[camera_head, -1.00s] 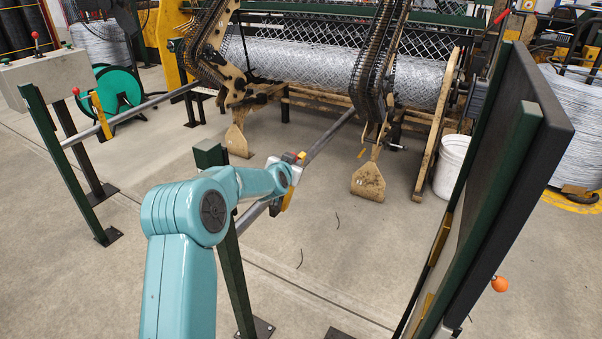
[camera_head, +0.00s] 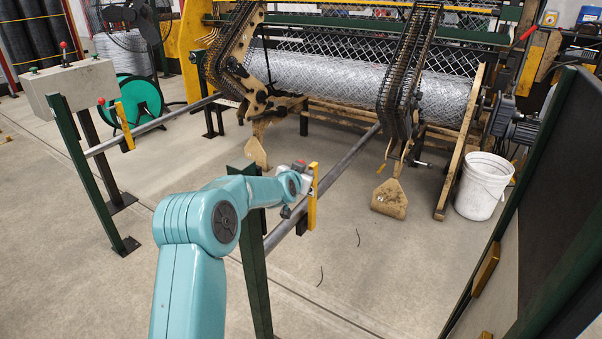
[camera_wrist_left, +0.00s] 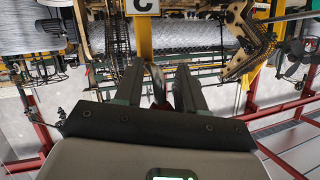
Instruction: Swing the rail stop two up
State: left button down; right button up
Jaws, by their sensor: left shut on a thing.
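A yellow stop plate (camera_head: 312,198) stands nearly upright on the near grey rail (camera_head: 345,160) in the head view. In the left wrist view the yellow plate (camera_wrist_left: 145,38) lies just past my fingertips, with a white label at the frame's top edge. My left gripper (camera_head: 303,174) is against the plate's left side. In the wrist view its two dark fingers (camera_wrist_left: 158,78) have a small dark reddish piece between them, seemingly the stop's knob; it is mostly hidden. My right gripper is not in view.
A dark green post (camera_head: 255,260) stands close beside my left forearm. The weaving machine with its mesh roll (camera_head: 330,75) fills the back. A white bucket (camera_head: 484,187) stands right of it, and a dark panel (camera_head: 560,190) stands at the right.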

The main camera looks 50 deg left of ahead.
pick_arm(q)
jog(key=shift+a+r, duration=0.25)
jog(key=shift+r, duration=0.35)
jog(key=c, duration=0.8)
grip_release()
jog(key=shift+c, duration=0.2)
jog(key=shift+d+f, duration=0.1)
jog(key=shift+f, duration=0.05)
jog(key=shift+f, duration=0.1)
jog(key=v, duration=1.6)
jog(key=shift+d, duration=0.25)
jog(key=shift+s+f, duration=0.1)
jog(key=shift+s, duration=0.05)
